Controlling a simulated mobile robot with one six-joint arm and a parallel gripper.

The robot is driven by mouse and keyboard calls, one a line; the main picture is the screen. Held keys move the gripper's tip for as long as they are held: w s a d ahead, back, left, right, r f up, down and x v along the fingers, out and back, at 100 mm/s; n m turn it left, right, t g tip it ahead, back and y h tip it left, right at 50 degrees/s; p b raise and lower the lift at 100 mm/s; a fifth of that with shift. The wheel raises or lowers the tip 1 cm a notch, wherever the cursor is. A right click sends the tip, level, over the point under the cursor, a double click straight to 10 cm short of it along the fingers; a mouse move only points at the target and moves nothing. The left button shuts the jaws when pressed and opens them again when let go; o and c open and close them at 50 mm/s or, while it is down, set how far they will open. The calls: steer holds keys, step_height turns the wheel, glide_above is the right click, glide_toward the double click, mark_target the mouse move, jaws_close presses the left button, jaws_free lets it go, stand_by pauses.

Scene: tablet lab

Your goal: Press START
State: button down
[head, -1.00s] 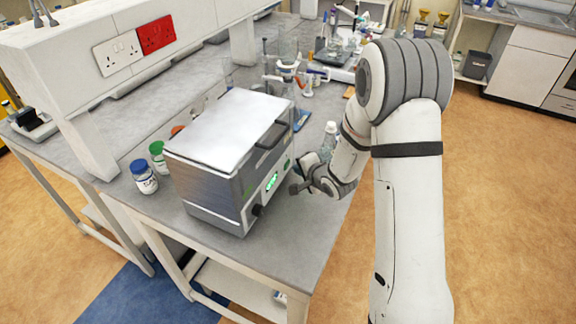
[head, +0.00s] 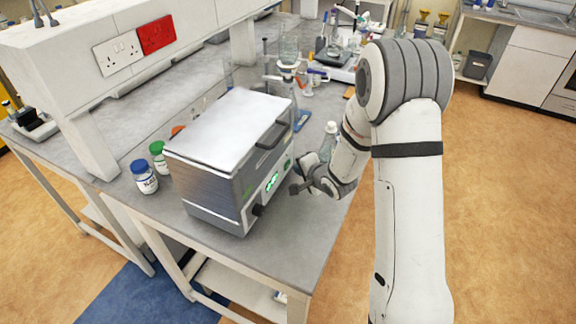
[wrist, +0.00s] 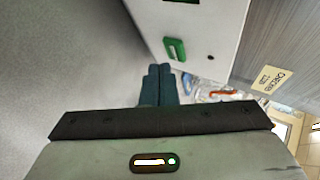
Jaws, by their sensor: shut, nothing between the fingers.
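The silver box-shaped machine (head: 205,180) stands on the grey bench with its lid down. Its front panel has a lit green display (head: 271,182), a dark knob (head: 258,210) and a small green button (head: 287,165). In the wrist view the green button (wrist: 175,50) sits on the pale panel (wrist: 205,30), just beyond and slightly right of my fingertips. I cannot read a START label on it. My gripper (head: 294,188) is shut and empty, in front of the panel. In the wrist view its dark fingertips (wrist: 159,70) lie together, apparently short of the button.
A clear bottle (head: 328,140) stands behind my wrist. Jars with blue (head: 144,178) and green (head: 158,156) caps stand left of the machine. Glassware and a blue-based stand (head: 302,120) are behind it. The bench front right of the machine is clear.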

steer(key=shift+a, duration=0.1)
stand_by(0.6)
steer(key=shift+w+a, duration=0.15)
steer(key=shift+a, duration=0.15)
steer(key=shift+w+a, duration=0.1)
steer(key=shift+a, duration=0.2)
stand_by(0.5)
steer(key=shift+d, duration=0.1)
steer(key=shift+s+d, duration=0.25)
steer(key=shift+d, duration=0.4)
steer(key=shift+s+d+p, duration=0.15)
steer(key=shift+s+d, duration=0.15)
steer(key=shift+d, duration=0.5)
steer(key=shift+s+d+p, duration=0.2)
steer(key=shift+s+d, duration=0.15)
steer(key=shift+d, duration=0.4)
steer(key=shift+s+d+p, duration=0.15)
steer(key=shift+s+d, duration=0.15)
steer(key=shift+d, duration=0.5)
